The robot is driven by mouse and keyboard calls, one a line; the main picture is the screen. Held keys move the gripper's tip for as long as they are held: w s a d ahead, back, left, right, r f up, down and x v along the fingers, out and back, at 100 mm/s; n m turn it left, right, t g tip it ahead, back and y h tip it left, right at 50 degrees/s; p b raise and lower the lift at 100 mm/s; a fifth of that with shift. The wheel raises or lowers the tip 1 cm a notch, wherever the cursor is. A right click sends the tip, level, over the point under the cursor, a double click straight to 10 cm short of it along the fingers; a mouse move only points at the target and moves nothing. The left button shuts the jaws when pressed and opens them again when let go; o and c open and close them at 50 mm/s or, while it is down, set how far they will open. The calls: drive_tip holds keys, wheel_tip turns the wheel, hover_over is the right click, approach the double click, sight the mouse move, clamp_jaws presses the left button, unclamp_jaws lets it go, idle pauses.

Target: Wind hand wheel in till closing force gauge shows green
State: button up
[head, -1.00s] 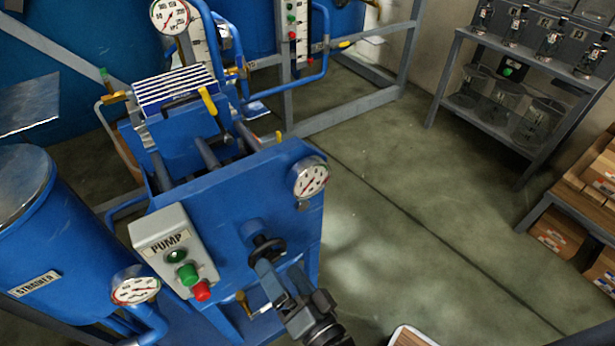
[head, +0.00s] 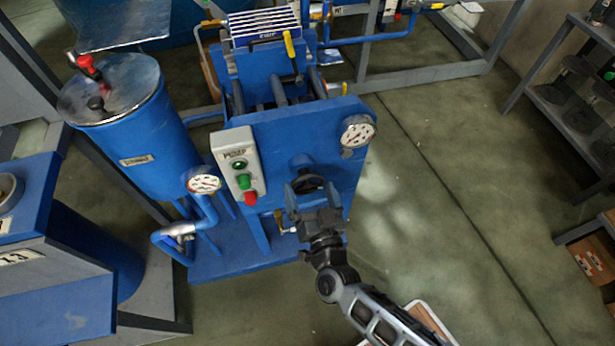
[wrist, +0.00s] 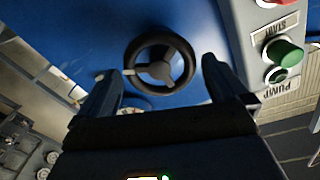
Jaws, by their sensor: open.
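The black three-spoked hand wheel (head: 308,183) sits on the blue end plate of the press (head: 280,150). In the wrist view the wheel (wrist: 187,62) shows whole, ahead of and between my fingers. My gripper (head: 311,194) is open in front of the wheel. In the wrist view my gripper (wrist: 160,78) has one finger on each side, with visible gaps to the rim; I cannot tell whether the tips reach its depth. A round white gauge (head: 358,131) is at the plate's upper right; its needle and colours are too small to read.
The pump box (head: 238,165) with green and red buttons is left of the wheel. The strainer tank (head: 135,130) and its gauge (head: 203,182) stand further left. A yellow-handled lever (head: 290,47) is above. Open floor (head: 430,190) lies to the right.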

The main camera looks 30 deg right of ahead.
sight(309, 187)
drive_tip(key=shift+x, duration=1.95)
drive_tip(key=shift+c, duration=0.4)
drive_tip(key=c, duration=0.7)
drive_tip(key=shift+o, duration=0.2)
drive_tip(key=shift+f+m+b, duration=0.15)
drive_tip(key=shift+m+b, duration=0.2)
drive_tip(key=shift+m, duration=1.05)
drive_tip(key=o, duration=0.7)
drive_tip(key=shift+o, duration=0.2)
drive_tip(key=b+v, duration=0.1)
drive_tip(key=v, duration=0.7)
